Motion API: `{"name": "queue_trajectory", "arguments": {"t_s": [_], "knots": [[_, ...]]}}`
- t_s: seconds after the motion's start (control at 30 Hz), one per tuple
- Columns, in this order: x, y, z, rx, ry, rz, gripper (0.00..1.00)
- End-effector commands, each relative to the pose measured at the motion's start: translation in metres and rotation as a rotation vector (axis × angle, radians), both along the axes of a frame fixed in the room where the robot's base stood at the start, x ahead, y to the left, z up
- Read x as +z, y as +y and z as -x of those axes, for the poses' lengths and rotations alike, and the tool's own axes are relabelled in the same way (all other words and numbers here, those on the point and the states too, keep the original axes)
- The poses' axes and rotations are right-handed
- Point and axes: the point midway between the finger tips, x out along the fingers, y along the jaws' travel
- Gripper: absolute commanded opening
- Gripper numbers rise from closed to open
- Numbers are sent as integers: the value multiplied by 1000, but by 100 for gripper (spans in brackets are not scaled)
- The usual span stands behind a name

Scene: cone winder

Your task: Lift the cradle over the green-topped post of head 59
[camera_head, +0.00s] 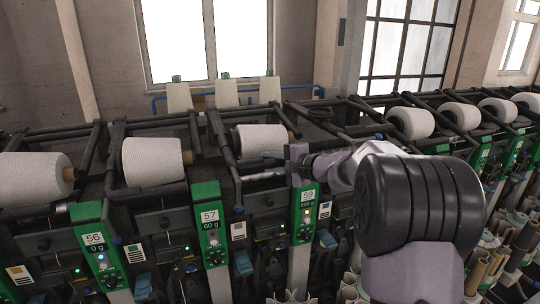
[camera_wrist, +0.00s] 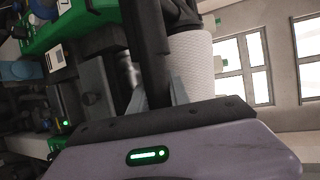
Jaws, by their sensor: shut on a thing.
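The green-topped post of head 59 (camera_head: 304,212) stands right of centre in the head view, with its number label facing me. My gripper (camera_head: 277,156) is beside and above its top, reaching in from the right. In the wrist view my gripper (camera_wrist: 160,96) is shut on the dark bar of the cradle (camera_wrist: 151,45), which runs between the two fingers. A white yarn cone (camera_head: 262,138) lies behind the cradle; it also shows in the wrist view (camera_wrist: 193,62). A green panel (camera_wrist: 82,20) is at the upper left there. My arm hides the area right of head 59.
Head 57 (camera_head: 211,226) and head 56 (camera_head: 97,248) stand to the left, with white cones (camera_head: 152,160) above. More cones (camera_head: 411,122) line the right. Dark frame bars surround the gripper closely. Paper tubes (camera_head: 490,262) crowd the lower right.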

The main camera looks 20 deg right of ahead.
Motion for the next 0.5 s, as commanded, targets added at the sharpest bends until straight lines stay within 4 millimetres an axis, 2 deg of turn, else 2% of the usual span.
{"name": "queue_trajectory", "arguments": {"t_s": [0.03,0.1,0.3,0.5], "knots": [[26,0,2,0,16,1,0],[35,0,4,-2,31,0,0],[47,0,6,-2,37,1,0],[47,0,7,-1,37,0,0]]}}
